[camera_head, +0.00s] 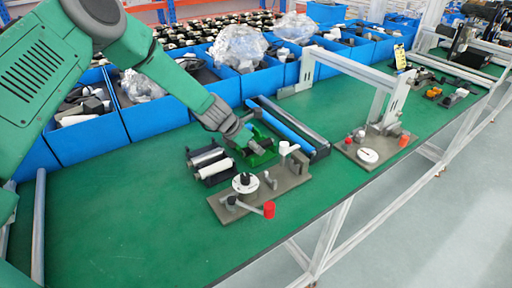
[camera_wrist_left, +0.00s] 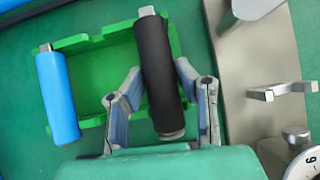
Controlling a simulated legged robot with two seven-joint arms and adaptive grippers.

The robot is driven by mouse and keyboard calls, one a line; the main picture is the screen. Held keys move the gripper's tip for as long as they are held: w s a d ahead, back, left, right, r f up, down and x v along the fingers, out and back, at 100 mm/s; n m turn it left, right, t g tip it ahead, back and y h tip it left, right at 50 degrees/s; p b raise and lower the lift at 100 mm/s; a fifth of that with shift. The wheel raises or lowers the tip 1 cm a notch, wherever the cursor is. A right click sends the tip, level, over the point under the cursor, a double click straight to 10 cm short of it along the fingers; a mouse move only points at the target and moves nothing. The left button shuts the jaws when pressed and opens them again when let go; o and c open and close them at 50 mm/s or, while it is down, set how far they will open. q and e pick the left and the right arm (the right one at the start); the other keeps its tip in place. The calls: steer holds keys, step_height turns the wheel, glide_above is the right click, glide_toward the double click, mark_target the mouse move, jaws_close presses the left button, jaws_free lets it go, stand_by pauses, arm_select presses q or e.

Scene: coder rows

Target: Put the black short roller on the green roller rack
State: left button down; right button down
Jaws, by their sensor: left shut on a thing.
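The black short roller (camera_wrist_left: 158,80) is between the fingers of my left gripper (camera_wrist_left: 162,95) in the wrist view. The gripper is shut on it, and the roller lies over the right part of the green roller rack (camera_wrist_left: 92,75). I cannot tell whether it rests in the rack or hangs just above it. A blue roller (camera_wrist_left: 57,98) lies along the rack's left side. In the head view my left gripper (camera_head: 243,138) reaches down to the green rack (camera_head: 262,157). My right gripper is not in view.
A black rack with a white roller (camera_head: 215,168) stands left of the green rack. A metal fixture with a red knob (camera_head: 269,209) stands in front, and a long rack with a blue roller (camera_head: 290,128) behind. Blue bins (camera_head: 88,140) line the back. The table's front left is clear.

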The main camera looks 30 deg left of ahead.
arm_select(q)
steer(key=shift+f, duration=0.4)
steer(key=shift+f, duration=0.15)
stand_by(0.4)
steer(key=c, duration=1.2)
jaws_free()
